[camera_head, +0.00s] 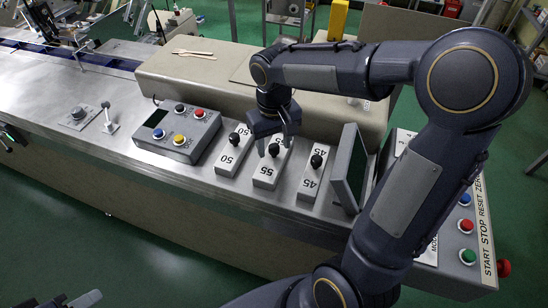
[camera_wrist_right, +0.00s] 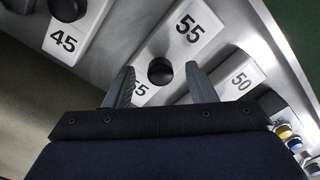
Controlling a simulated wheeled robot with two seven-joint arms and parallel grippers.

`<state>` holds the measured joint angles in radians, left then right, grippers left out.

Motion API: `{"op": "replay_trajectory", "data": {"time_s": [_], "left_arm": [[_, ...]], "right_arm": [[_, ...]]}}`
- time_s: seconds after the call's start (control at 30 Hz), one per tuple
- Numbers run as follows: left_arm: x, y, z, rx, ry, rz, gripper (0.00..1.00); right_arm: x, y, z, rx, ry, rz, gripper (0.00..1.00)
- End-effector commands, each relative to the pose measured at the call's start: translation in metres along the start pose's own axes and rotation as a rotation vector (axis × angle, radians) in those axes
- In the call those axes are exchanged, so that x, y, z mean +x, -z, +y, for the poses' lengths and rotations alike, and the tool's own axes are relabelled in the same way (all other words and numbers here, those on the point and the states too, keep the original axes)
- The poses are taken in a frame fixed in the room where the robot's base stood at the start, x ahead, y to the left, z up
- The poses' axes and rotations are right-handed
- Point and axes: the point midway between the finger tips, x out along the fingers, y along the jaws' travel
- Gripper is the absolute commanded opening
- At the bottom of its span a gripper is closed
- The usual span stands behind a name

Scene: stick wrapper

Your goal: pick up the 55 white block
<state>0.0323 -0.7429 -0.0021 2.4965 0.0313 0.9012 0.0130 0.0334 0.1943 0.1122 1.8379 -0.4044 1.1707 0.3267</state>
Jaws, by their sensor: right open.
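The white 55 block (camera_head: 265,177) lies on the metal bench top between two other white blocks, with a round black knob (camera_head: 274,150) on top. My right gripper (camera_head: 276,143) points down over this block, its fingers near the knob. In the right wrist view, the block (camera_wrist_right: 188,38) shows its 55 labels, and the knob (camera_wrist_right: 160,71) appears between the two open fingers (camera_wrist_right: 161,80). I cannot tell the exact height of the fingertips against the knob. A small grey part at the bottom left, probably my left gripper (camera_head: 82,299), is mostly cut off.
The 50 block (camera_head: 229,163) stands to the left and the 45 block (camera_head: 311,186) to the right, both with black knobs. A button box (camera_head: 178,133) is farther left. A dark screen (camera_head: 350,168) stands upright right of the 45 block. A beige ledge (camera_head: 200,72) runs behind.

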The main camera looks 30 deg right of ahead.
Motion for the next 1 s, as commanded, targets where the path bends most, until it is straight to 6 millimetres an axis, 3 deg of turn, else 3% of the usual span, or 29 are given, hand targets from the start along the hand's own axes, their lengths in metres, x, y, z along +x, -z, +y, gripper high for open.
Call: {"op": "replay_trajectory", "data": {"time_s": [0.1, 0.47, 0.87, 1.0], "left_arm": [[0.000, 0.000, 0.000, 0.000, 0.000, 0.000, 0.36], [0.000, 0.000, 0.000, 0.000, 0.000, 0.000, 0.36], [0.000, 0.000, 0.000, 0.000, 0.000, 0.000, 0.36], [0.001, 0.000, 0.000, 0.000, 0.000, 0.000, 0.36]], "right_arm": [[0.000, 0.000, 0.000, 0.000, 0.000, 0.001, 0.48], [-0.001, 0.000, 0.000, 0.000, 0.001, 0.001, 0.01], [-0.003, 0.001, 0.000, 0.000, 0.001, 0.003, 0.00], [-0.019, 0.001, -0.001, 0.000, 0.002, 0.007, 0.00]]}}
